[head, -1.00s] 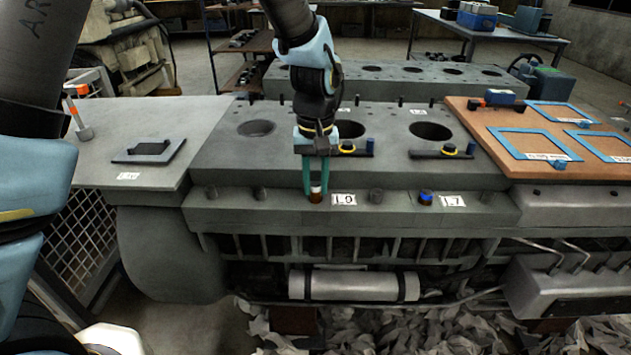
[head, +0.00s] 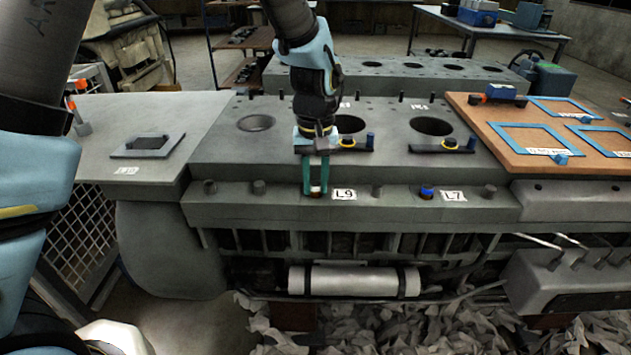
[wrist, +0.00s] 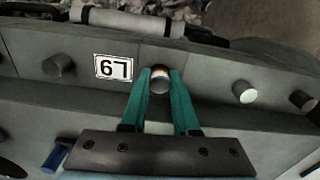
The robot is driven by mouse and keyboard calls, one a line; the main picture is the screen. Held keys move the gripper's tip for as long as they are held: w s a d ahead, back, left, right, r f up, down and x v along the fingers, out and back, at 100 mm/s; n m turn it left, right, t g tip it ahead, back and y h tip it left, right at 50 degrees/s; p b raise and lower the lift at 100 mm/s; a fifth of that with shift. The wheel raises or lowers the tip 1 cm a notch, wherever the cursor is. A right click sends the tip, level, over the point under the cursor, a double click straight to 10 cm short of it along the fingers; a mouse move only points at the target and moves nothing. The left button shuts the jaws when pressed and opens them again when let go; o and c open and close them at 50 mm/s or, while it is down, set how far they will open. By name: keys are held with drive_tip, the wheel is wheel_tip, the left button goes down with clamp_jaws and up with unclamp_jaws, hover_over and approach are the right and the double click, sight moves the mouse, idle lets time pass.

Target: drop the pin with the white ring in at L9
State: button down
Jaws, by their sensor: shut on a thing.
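The pin with the white ring (head: 316,189) is between the fingertips of my gripper (head: 317,187), at the front ledge of the engine block. The L9 label (head: 344,194) is just right of it in the head view. In the wrist view the pin's rounded top (wrist: 159,83) shows between the two teal fingers, with the L9 label (wrist: 113,68) upside down to the left. My gripper is shut on the pin and points down. The pin's lower end is at the ledge top; the hole is hidden, so I cannot tell how deep the pin sits.
A blue-ringed pin (head: 427,191) stands by the L7 label (head: 453,196). Several grey studs, such as this one (head: 259,187), line the ledge. Dark bars with yellow rings (head: 347,143) lie on the block behind. A brown board (head: 490,130) with blue frames is at right.

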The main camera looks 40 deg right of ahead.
drive_tip(key=shift+c, duration=1)
unclamp_jaws()
drive_tip(key=shift+r+p, duration=2.85)
drive_tip(key=shift+r, duration=0.7)
